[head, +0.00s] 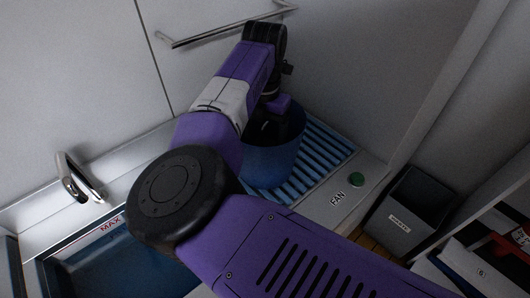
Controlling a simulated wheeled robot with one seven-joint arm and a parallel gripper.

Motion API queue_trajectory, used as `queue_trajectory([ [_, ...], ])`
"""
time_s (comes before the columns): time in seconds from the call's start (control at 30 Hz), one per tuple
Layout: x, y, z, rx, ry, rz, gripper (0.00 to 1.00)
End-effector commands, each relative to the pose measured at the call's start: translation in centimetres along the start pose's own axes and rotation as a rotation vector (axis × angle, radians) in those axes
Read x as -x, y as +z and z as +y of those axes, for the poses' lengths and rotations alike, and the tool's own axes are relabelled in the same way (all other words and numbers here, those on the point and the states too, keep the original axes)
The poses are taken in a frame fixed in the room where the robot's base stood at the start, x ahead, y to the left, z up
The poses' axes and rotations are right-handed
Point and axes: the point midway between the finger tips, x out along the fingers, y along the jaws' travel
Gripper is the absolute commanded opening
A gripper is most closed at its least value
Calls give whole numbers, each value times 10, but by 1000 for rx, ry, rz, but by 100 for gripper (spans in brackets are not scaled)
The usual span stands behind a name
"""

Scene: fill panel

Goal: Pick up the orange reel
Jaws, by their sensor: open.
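No orange reel shows in the head view. My gripper (272,122) points down into the mouth of a dark blue bucket (272,166). It is open, but its fingertips are dark and mostly hidden by the bucket's rim and by my arm. I cannot see what is inside the bucket or whether the fingers touch anything. The bucket stands upright on a blue slatted rack (322,158), with its left side partly behind my arm.
A sink basin marked MAX (95,265) lies at lower left, with a metal tap (78,180) behind it. A metal rail (215,34) is on the wall.

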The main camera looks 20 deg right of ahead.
Motion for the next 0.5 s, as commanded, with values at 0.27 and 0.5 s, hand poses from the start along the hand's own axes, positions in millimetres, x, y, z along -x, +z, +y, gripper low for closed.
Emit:
queue_trajectory([
  [0.27,-30,-2,-3,0,0,1,76],
  [0.5,-31,-2,-2,-1,0,1,76],
])
